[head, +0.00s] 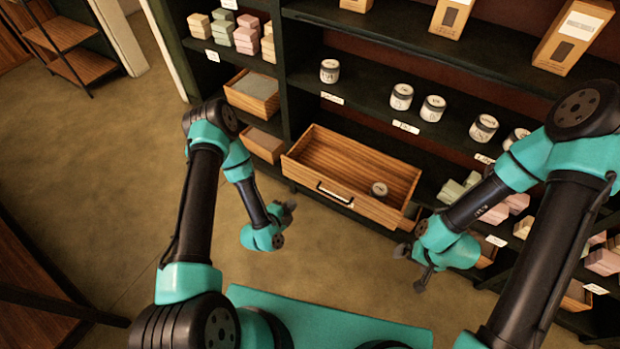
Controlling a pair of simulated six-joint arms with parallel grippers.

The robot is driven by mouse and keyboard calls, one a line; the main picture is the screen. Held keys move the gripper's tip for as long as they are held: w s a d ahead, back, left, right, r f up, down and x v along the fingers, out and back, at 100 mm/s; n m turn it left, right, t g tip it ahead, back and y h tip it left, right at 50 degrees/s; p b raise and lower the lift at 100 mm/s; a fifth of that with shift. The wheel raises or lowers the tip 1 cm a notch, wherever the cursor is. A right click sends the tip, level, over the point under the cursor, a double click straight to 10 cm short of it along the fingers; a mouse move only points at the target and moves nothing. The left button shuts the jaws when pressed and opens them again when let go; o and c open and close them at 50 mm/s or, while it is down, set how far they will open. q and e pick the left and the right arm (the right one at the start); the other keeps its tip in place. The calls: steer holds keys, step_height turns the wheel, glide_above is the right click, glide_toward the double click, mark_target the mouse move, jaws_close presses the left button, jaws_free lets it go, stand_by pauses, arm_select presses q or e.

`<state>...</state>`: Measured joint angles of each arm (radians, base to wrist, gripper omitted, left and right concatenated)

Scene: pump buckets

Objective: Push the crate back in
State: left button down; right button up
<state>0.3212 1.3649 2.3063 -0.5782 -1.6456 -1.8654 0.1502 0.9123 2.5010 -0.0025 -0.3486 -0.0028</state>
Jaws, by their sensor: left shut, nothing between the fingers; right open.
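The wooden crate (322,198) with a dark handle on its front sticks out of the dark shelf unit in the middle of the head view. My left gripper (288,210) is shut and empty, in front of the crate's left part and apart from the handle as far as I can see. My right gripper (410,268) is open and empty, in front of and below the crate's right end, pointing left. Whether either gripper touches the crate is not clear.
Two smaller wooden crates (253,107) sit in the shelf to the left. Jars (401,97) stand on the shelf above, with boxes (573,35) higher up. The floor (100,190) on the left is clear.

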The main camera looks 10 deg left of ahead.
mark_target(313, 173)
arm_select(q)
steer(key=m+t, duration=0.3)
steer(key=shift+s+a+r, duration=0.1)
steer(key=shift+s+r, duration=0.05)
steer(key=shift+s, duration=0.05)
steer(key=shift+w, duration=0.1)
steer(key=x, duration=1.4)
steer(key=shift+a, duration=0.15)
